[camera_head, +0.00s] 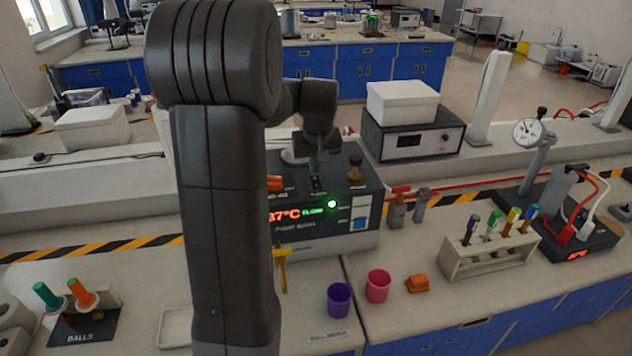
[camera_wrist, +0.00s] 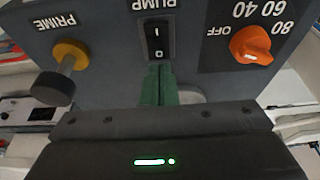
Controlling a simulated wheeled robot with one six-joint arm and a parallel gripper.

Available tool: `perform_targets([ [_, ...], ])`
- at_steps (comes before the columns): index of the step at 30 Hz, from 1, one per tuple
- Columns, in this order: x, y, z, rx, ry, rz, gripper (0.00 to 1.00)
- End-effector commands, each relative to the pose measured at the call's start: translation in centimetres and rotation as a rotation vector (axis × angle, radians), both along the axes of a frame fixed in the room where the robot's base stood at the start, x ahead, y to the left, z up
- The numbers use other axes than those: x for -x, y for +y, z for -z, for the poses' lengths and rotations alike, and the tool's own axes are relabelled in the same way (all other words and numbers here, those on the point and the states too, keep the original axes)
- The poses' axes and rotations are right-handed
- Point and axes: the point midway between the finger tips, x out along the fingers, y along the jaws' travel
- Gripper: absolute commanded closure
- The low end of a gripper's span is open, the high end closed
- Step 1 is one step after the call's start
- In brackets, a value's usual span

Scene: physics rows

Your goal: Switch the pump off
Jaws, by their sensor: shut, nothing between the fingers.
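The pump switch (camera_wrist: 157,38) is a black rocker marked I and O, under the label PUMP, on the sloping top panel of the grey bath unit (camera_head: 322,243). In the head view the switch (camera_head: 317,184) shows just below my gripper (camera_head: 314,166). My gripper's green fingers (camera_wrist: 158,70) are shut together with nothing between them. Their tips are at the O end of the rocker in the wrist view; I cannot tell whether they touch it. Which way the rocker is tilted is unclear. A green lamp (camera_head: 332,204) is lit beside the red display and green FLOW text.
An orange dial (camera_wrist: 252,45) and a yellow-brown PRIME knob (camera_wrist: 70,54) flank the switch. A purple cup (camera_head: 339,300), pink cup (camera_head: 378,286) and orange block (camera_head: 417,284) stand in front. A tube rack (camera_head: 489,256) is to the right.

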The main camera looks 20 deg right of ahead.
Motion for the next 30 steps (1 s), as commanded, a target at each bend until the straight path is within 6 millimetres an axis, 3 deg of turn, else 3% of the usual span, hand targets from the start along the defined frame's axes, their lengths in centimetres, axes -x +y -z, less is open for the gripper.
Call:
perform_targets([
  [30, 0.0, 0.0, 1.6, 0.000, 0.001, 0.000, 1.00],
])
